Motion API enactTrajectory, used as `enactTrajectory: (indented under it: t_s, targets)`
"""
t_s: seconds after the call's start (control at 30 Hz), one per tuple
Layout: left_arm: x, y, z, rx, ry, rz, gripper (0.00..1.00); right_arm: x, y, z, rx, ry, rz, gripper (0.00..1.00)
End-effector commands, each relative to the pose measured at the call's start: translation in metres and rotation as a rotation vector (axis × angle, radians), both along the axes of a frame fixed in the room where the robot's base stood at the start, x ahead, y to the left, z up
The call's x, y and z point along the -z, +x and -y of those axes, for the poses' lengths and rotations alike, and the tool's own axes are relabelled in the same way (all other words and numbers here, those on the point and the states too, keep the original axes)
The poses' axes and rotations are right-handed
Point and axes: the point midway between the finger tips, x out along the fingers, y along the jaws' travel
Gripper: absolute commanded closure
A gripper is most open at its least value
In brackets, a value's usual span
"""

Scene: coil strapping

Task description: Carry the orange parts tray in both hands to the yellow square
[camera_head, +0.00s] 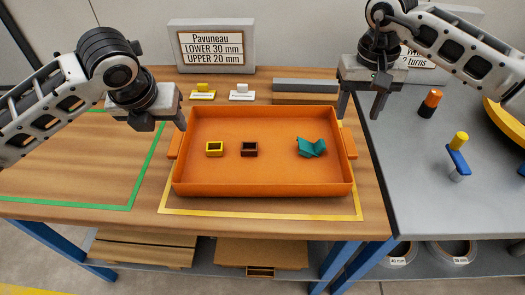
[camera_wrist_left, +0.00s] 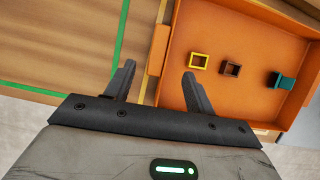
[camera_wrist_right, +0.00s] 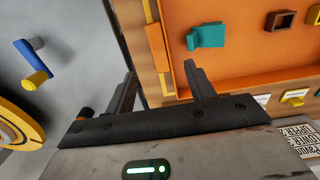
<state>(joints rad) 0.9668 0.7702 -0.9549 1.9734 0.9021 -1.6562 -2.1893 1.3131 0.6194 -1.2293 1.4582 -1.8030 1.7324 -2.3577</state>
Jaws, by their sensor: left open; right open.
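The orange parts tray (camera_head: 262,188) sits on the wooden table, inside the yellow square (camera_head: 290,217), whose outline shows along the front and at the sides. The tray holds a yellow square part (camera_head: 215,149), a brown square part (camera_head: 249,149) and a teal part (camera_head: 311,147). It has a handle at each side. My left gripper (camera_head: 170,125) is open and empty above the tray's left handle (camera_head: 175,145). In the left wrist view its fingers (camera_wrist_left: 157,85) are apart beside the tray wall. My right gripper (camera_head: 361,103) is open and empty above the right handle (camera_head: 349,143).
A green outline (camera_head: 145,170) marks the table at left. Behind the tray stand a sign (camera_head: 212,47), small yellow and white pieces (camera_head: 242,92) and a grey bar (camera_head: 305,85). A grey bench (camera_head: 420,200) at right holds an orange-topped cylinder (camera_head: 430,103) and a blue-yellow tool (camera_head: 458,158).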

Motion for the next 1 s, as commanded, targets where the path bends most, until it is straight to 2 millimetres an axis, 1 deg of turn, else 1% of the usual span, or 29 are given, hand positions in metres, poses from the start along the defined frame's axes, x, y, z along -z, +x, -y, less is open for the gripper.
enactTrajectory:
  t_s: [0.03,0.2,0.4,0.5,0.67,0.93,0.97,1.0]
  targets:
    - [0.011,0.003,0.000,-0.001,0.000,-0.005,0.45,0.012,-0.001,0.000,0.000,0.001,-0.004,0.45]
    - [0.042,0.016,0.000,0.000,-0.001,-0.004,0.45,0.046,-0.001,0.000,0.000,0.000,-0.004,0.45]
    - [0.071,0.029,0.000,0.001,-0.001,-0.002,0.45,0.077,-0.001,0.000,0.001,0.001,-0.002,0.45]
    - [0.080,0.033,0.000,0.002,-0.001,0.000,0.45,0.087,0.000,0.000,0.000,0.000,-0.001,0.45]
    - [0.087,0.036,0.000,0.002,-0.001,0.001,0.45,0.095,0.000,0.000,0.000,0.001,0.000,0.45]
    - [0.088,0.036,0.000,0.003,-0.001,0.001,0.45,0.096,0.000,0.000,0.000,0.001,0.001,0.45]
    - [0.088,0.036,0.000,0.003,-0.001,0.001,0.48,0.095,0.000,0.000,0.000,0.001,0.001,0.48]
    - [0.088,0.036,0.000,0.003,-0.001,0.001,0.59,0.095,0.000,0.000,0.000,0.001,0.001,0.59]
